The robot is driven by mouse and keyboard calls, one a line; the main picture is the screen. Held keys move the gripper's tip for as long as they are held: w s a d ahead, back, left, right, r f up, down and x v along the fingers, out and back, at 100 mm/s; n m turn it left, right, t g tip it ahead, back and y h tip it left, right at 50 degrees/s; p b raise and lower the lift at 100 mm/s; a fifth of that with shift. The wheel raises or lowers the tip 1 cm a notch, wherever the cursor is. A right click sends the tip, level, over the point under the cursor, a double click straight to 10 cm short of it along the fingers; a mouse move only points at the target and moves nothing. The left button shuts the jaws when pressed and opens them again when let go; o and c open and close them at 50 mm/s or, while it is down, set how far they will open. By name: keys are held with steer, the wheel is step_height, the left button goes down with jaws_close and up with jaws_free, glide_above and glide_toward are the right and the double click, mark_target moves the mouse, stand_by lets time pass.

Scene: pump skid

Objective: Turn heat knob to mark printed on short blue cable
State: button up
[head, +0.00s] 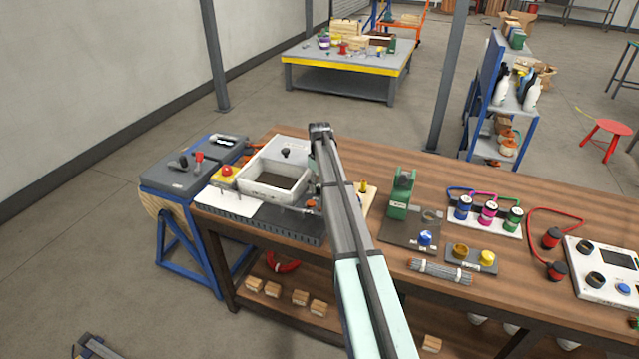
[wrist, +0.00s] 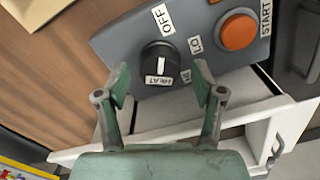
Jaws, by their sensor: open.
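In the wrist view the black heat knob (wrist: 152,55) sits on a grey panel (wrist: 120,42), with a label reading HEAT on its lower side. Its white pointer bar stands nearly upright in the picture, roughly toward the OFF label (wrist: 163,18). LO (wrist: 195,44) is to its right, and another label (wrist: 186,76), hard to read, is lower right. My gripper (wrist: 161,80) is open, with its green fingers apart either side of the knob's lower part and nothing held. In the head view my arm hides the fingers. A short blue cable (head: 459,189) arches at the canisters; its print is illegible.
An orange START button (wrist: 238,31) sits right of the knob. A white tray-like frame (wrist: 150,128) lies below the panel. In the head view, magenta and green cables and a long red cable (head: 548,212) lie on the wooden bench (head: 400,295).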

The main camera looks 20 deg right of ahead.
steer(key=shift+f, duration=0.35)
steer(key=c, duration=1.1)
steer(key=shift+c, duration=0.2)
